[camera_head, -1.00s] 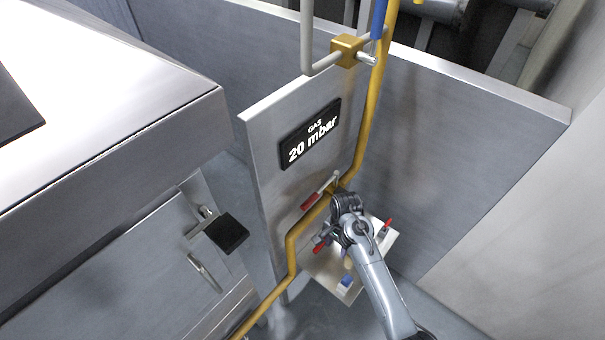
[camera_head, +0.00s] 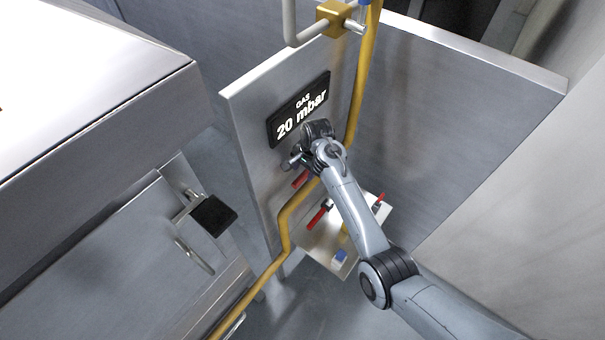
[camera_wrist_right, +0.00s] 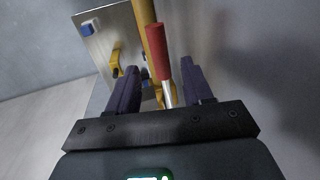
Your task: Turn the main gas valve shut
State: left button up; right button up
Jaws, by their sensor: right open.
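The main gas valve has a red lever handle (camera_head: 300,179) on the yellow gas pipe (camera_head: 287,222), in front of the steel panel and below the black sign reading "GAS 20 mbar" (camera_head: 299,110). My right gripper (camera_head: 298,160) is just above the handle and partly hides the valve. In the right wrist view the gripper (camera_wrist_right: 160,84) is open, with dark fingers on either side of the red handle (camera_wrist_right: 158,52) and its metal shaft. The handle appears between the fingers; I cannot tell whether they touch it. My left gripper is not in view.
Below is a small plate (camera_head: 318,247) with more red handles (camera_head: 318,214), a yellow handle (camera_head: 344,234) and a blue handle (camera_head: 339,257). A steel appliance (camera_head: 110,110) with a black pedal-like part (camera_head: 213,215) stands at the left. A steel wall (camera_head: 450,110) stands behind.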

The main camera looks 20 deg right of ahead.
aim_at(302, 177)
jog(key=shift+w+a+f, duration=0.1)
jog(key=shift+w+f, duration=0.1)
jog(key=shift+f, duration=0.8)
jog(key=shift+w+a+f, duration=0.1)
jog(key=shift+w+f, duration=0.05)
jog(key=shift+f, duration=0.85)
grip_shut()
